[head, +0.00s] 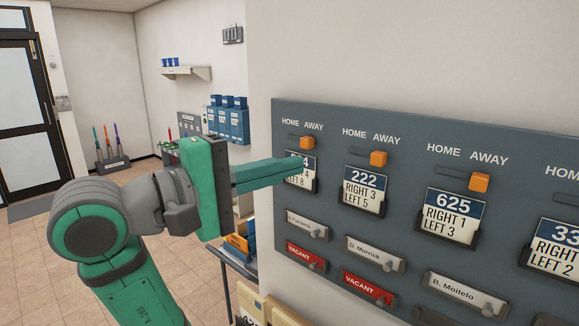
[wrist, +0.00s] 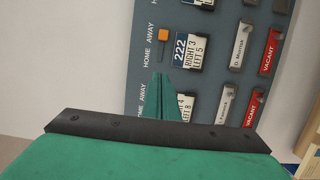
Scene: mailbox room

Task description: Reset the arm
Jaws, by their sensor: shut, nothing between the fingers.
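My gripper (head: 292,170) is green and shut, with nothing held. In the head view its fingers reach right, in front of the leftmost number card (head: 301,181), and hide part of its number. In the wrist view the shut fingers (wrist: 162,95) point up the picture over the grey panel (wrist: 152,18). I cannot tell whether the fingertips touch the panel. Orange HOME/AWAY sliders sit above the cards: the leftmost (head: 307,142), the one over 222 (head: 378,158) and the one over 625 (head: 479,182) all stand toward AWAY.
Name plates (head: 375,253) and red VACANT tags (head: 370,289) line the panel below the cards. A side table (head: 231,262) with bins stands behind my arm. A wall shelf (head: 187,72), blue boxes (head: 227,122) and a glass door (head: 22,110) are farther back. Tiled floor (head: 30,250) lies open at left.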

